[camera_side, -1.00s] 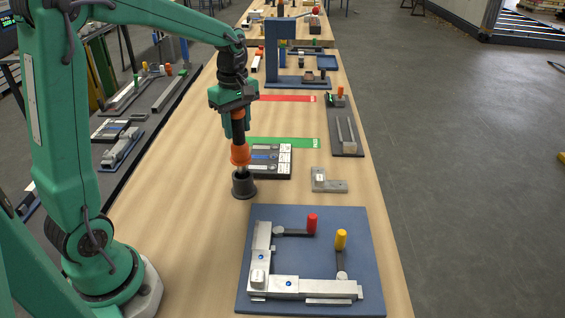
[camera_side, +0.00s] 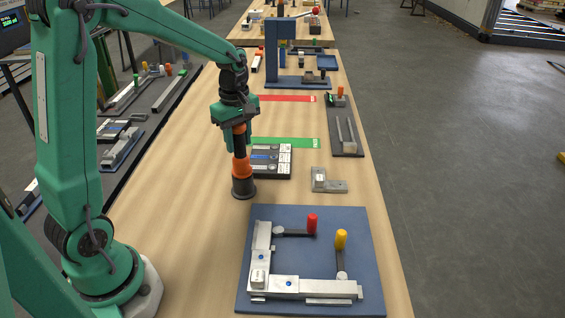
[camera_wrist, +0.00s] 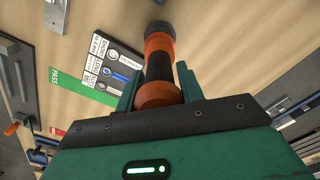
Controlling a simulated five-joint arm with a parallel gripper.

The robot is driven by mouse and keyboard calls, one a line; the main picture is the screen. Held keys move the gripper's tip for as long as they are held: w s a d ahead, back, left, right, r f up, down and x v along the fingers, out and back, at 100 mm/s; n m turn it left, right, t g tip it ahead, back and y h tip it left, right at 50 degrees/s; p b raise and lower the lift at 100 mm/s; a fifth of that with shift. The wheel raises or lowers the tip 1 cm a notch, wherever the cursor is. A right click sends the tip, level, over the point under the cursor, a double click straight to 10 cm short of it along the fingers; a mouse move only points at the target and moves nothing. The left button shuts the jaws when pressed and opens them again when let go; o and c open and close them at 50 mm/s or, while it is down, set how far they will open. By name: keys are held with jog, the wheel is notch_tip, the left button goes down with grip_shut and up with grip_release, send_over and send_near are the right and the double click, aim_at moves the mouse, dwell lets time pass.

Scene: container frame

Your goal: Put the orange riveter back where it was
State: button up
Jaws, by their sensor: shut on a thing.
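The orange riveter (camera_side: 240,165), orange and black, stands upright in my gripper (camera_side: 236,138). My gripper's fingers are shut on its dark body, with one finger on each side in the wrist view (camera_wrist: 157,78). The riveter's lower end is down in a dark round holder (camera_side: 243,189) on the table, and the orange collar sits at the holder's top. In the wrist view the riveter (camera_wrist: 159,65) points into the dark rim of the holder (camera_wrist: 160,27). The nose itself is hidden inside.
A blue fixture plate (camera_side: 376,285) with metal frame parts and red and yellow clamps lies in front. Green (camera_side: 300,142) and red strips lie farther back.

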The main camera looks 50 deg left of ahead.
jog(key=shift+f, duration=0.45)
jog(key=o, duration=1)
notch_tip(320, 180, up, 13)
dwell(0.6)
